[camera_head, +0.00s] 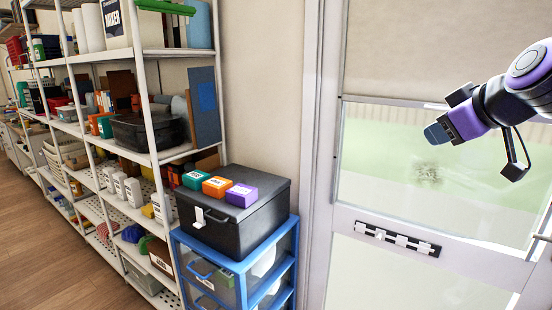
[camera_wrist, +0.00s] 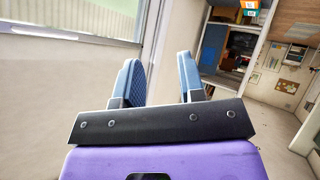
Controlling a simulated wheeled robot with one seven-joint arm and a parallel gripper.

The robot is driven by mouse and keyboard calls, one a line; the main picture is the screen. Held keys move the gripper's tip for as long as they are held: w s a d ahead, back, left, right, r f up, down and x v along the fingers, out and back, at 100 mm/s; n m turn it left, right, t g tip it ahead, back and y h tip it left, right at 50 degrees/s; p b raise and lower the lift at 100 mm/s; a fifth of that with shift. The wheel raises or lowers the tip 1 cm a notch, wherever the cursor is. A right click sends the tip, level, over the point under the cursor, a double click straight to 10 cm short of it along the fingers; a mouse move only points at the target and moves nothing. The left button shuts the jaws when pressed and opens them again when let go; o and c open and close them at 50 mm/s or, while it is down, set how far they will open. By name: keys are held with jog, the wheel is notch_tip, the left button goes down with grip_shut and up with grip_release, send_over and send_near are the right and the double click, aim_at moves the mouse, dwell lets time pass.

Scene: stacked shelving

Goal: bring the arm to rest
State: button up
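My gripper (camera_head: 436,133) is raised at the upper right of the head view, in front of the glazed door and well to the right of the shelving. In the wrist view its two blue fingers (camera_wrist: 160,75) stand apart with a clear gap and nothing between them. My purple and black arm reaches in from the right edge of the head view. The gripper appears apart from every object, though its exact distance to the door cannot be told.
A black box (camera_head: 237,227) with green, orange and purple small boxes (camera_head: 216,186) on top stands on a blue-framed drawer unit (camera_head: 213,261). Loaded metal shelving (camera_head: 144,160) lines the left wall. The door (camera_head: 396,215) is behind my gripper. The wooden floor (camera_head: 50,270) at lower left is clear.

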jog(key=s+f+m+g+h, duration=0.1)
jog(key=s+f+m+g, duration=0.2)
jog(key=s, duration=0.6)
jog(key=s+f+m+g+h, duration=0.1)
jog(key=s+f+m, duration=0.3)
jog(key=s, duration=0.5)
jog(key=shift+s+f+g, duration=0.15)
jog(key=shift+s+g, duration=0.15)
jog(key=shift+g, duration=0.6)
